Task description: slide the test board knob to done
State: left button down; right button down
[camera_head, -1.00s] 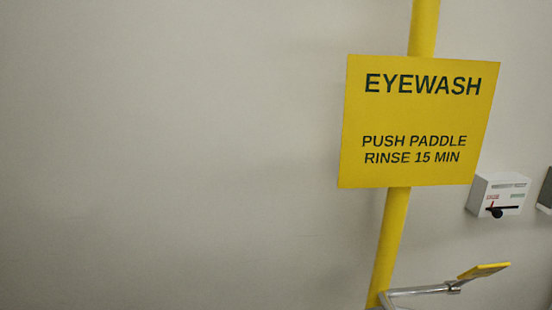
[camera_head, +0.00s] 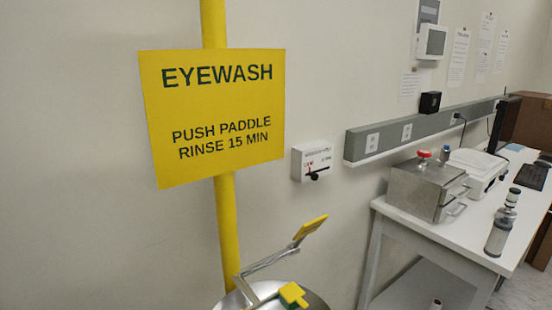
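The test board (camera_head: 311,160) is a small white box on the wall, right of the yellow eyewash sign. Its dark knob (camera_head: 315,176) sits low on the front, on a horizontal slot, with a small red mark and red label to its left and a small green label at the right. The print is too small to read surely. Neither of my grippers shows in the head view.
An eyewash station stands in front, with a yellow pole (camera_head: 226,225), a sign (camera_head: 215,112), a paddle (camera_head: 311,229) and a steel bowl (camera_head: 316,300). A white bench (camera_head: 388,209) at right carries a metal box (camera_head: 424,192), a bottle (camera_head: 501,228) and other equipment. A grey socket rail (camera_head: 430,128) runs above it.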

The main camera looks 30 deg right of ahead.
aim_at(314, 177)
jog(key=z, duration=1.15)
